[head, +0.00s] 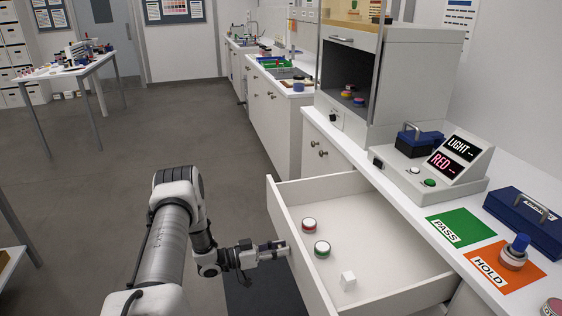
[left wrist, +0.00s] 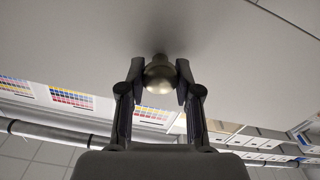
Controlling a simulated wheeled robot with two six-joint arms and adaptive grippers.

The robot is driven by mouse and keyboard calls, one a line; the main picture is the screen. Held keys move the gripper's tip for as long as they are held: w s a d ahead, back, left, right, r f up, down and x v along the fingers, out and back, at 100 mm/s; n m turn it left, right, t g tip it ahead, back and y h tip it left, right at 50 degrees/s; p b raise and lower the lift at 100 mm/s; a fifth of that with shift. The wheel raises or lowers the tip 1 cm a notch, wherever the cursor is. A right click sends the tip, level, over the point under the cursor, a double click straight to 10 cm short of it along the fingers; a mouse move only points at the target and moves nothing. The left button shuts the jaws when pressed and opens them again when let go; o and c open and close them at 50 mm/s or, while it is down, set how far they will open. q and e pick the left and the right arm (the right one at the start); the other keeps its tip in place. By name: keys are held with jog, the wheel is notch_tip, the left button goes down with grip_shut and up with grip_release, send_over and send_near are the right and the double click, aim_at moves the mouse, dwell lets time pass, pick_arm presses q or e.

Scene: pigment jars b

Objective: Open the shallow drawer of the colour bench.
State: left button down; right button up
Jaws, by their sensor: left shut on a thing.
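The shallow drawer (head: 392,236) of the colour bench (head: 340,150) stands pulled well out in the head view. My left gripper (head: 284,250) is at the outer face of the drawer front. In the left wrist view its two fingers (left wrist: 160,82) are shut on a round metal knob (left wrist: 160,77) on the pale drawer front. My right gripper is not in view.
On the bench top are a green PASS mat (head: 461,227), an orange HOLD mat (head: 528,270) with a blue-topped jar (head: 515,252), a blue case (head: 525,218) and a display box (head: 455,160). Open grey floor (head: 190,125) lies left of the drawer.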

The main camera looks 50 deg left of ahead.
pick_arm(q)
jog(key=c, duration=0.8)
grip_release()
jog(key=v, duration=1.2)
jog(key=shift+f, duration=0.1)
